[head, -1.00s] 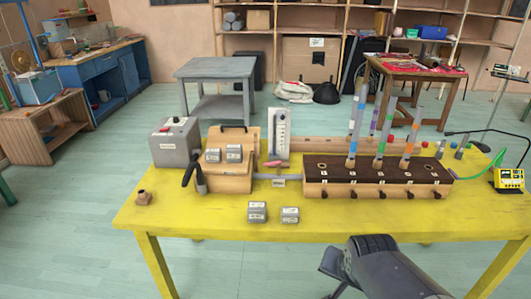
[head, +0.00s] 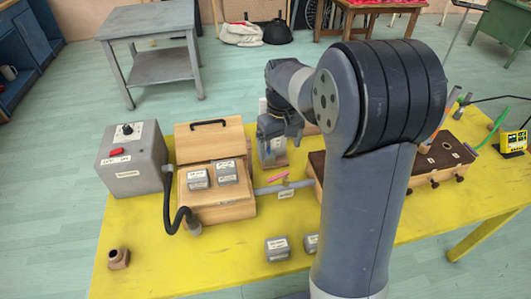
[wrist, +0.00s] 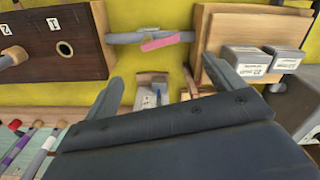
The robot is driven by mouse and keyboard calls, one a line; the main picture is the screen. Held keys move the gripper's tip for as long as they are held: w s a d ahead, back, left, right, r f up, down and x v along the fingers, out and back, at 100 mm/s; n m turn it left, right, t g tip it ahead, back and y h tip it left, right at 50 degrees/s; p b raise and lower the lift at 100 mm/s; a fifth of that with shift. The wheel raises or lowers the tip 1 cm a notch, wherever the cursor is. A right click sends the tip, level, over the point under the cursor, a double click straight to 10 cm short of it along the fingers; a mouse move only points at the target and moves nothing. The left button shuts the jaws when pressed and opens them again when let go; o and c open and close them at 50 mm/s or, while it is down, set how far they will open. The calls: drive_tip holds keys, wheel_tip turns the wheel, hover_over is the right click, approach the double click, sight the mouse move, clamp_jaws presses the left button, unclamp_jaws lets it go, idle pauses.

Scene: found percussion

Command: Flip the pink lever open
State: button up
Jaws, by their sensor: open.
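The pink lever (head: 279,177) lies on the grey pipe (head: 268,190) that runs between the wooden box and the dark-topped block. In the wrist view the lever (wrist: 159,43) shows as a pink bar along the grey pipe (wrist: 126,38), almost in line with it. My gripper (wrist: 163,82) is open and empty; its two fingers reach toward the pipe, with the lever beyond the gap between them. In the head view my gripper (head: 274,142) is behind the lever and apart from it; my arm hides part of the scene.
The wooden box (head: 214,142) bears grey labelled blocks (head: 227,172). A grey control box (head: 133,160) with a red switch stands at left. The dark-topped block (head: 432,160) is partly hidden by my arm. More grey blocks (head: 278,249) lie on the yellow table's (head: 232,263) front part.

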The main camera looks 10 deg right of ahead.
sight(278, 176)
wheel_tip(278, 176, down, 11)
drive_tip(key=shift+r, duration=0.15)
idle(0.4)
drive_tip(key=c, duration=1)
drive_tip(key=shift+w+m, duration=0.2)
drive_tip(key=shift+m, duration=0.6)
drive_tip(key=shift+w+m, duration=0.2)
drive_tip(key=shift+m, duration=0.6)
drive_tip(key=o, duration=1)
